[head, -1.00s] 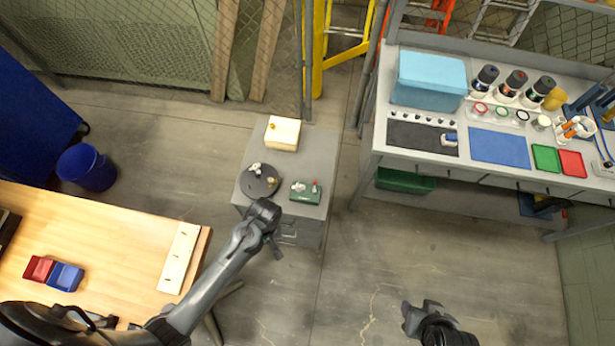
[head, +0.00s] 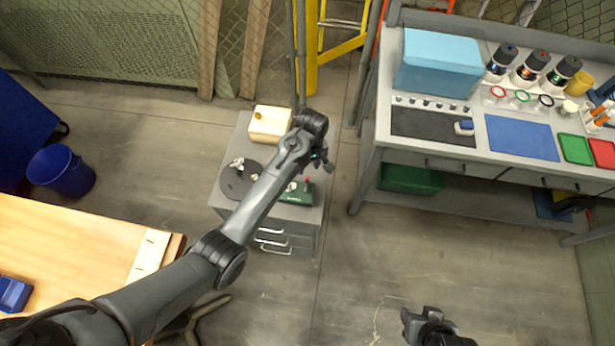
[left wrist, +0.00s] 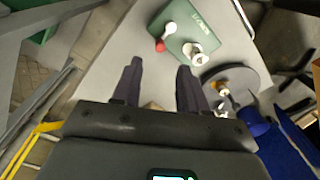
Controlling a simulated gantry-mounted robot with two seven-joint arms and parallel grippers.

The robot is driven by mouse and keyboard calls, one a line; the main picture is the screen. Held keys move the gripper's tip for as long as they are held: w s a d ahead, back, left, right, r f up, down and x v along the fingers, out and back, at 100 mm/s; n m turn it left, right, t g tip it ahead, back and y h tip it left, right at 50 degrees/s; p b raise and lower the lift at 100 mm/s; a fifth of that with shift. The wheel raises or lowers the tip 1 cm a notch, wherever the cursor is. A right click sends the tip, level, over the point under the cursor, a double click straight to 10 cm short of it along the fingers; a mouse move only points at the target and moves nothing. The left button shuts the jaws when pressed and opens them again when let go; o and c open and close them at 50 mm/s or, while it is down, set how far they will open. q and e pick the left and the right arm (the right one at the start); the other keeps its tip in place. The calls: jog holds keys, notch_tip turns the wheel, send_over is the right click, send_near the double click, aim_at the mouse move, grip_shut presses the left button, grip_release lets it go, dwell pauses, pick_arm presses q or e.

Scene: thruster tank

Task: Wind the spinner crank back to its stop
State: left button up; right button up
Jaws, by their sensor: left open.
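A green box (head: 298,195) sits on the grey cabinet's top, partly hidden by my left arm in the head view. In the left wrist view the green box (left wrist: 185,28) carries a white crank arm (left wrist: 168,29) with a red knob (left wrist: 160,46), and a white round part (left wrist: 195,54) beside it. My left gripper (head: 324,164) is above the cabinet, beyond the box in the head view. Its two fingers (left wrist: 157,66) are apart and empty in the left wrist view, clear of the crank. My right gripper (head: 416,318) hangs over the floor; its finger opening is unclear.
A dark round disc (head: 236,184) with small white parts lies left of the green box, partly behind my arm. A cream box (head: 270,123) with a yellow knob stands at the cabinet's back. A workbench (head: 365,160) stands to the right; a wooden table (head: 80,240) is left.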

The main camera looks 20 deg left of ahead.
aim_at(307, 178)
pick_arm(q)
notch_tip(307, 178, down, 8)
jog(key=shift+s+a+b, duration=0.1)
jog(key=shift+s+b, duration=0.05)
jog(key=shift+b, duration=0.5)
grip_shut()
